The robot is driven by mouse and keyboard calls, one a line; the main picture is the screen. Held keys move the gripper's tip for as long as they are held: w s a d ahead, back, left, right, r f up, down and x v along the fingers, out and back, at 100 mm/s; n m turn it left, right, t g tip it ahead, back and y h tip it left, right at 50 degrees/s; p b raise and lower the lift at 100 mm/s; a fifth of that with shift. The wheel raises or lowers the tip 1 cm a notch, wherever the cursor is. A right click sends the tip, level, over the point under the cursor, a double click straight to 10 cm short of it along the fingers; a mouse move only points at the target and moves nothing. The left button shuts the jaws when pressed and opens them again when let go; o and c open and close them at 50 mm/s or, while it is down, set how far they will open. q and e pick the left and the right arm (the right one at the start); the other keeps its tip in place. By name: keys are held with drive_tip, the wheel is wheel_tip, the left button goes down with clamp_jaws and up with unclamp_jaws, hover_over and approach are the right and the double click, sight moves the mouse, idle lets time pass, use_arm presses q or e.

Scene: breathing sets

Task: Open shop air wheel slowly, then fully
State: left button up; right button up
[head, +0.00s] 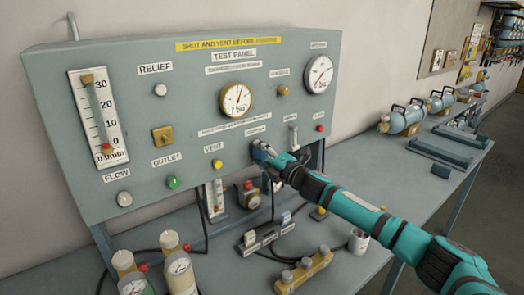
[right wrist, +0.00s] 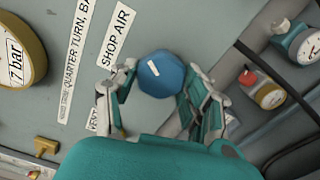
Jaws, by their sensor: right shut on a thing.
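The shop air wheel (right wrist: 161,74) is a blue knob with a white mark on its face, beside the SHOP AIR label (right wrist: 118,36) in the right wrist view. In the head view the wheel (head: 262,151) shows at the lower right of the grey test panel (head: 130,130). My right gripper (right wrist: 160,90) is shut around the wheel, one finger on each side. In the head view my right gripper (head: 277,163) covers part of the wheel. My left gripper is not in view.
A round gauge (head: 237,99) sits above the wheel and a flow tube (head: 97,117) at the panel's left. Cylinders (head: 180,270), a brass block (head: 304,270) and hoses crowd the bench below.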

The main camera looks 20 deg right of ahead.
drive_tip(key=n, duration=0.2)
drive_tip(key=n+p, duration=0.1)
drive_tip(key=n, duration=0.3)
drive_tip(key=shift+f, duration=0.25)
idle(0.3)
drive_tip(key=o, duration=1.2)
drive_tip(key=shift+d+r, duration=0.1)
drive_tip(key=shift+c, duration=0.2)
drive_tip(key=v, duration=1.2)
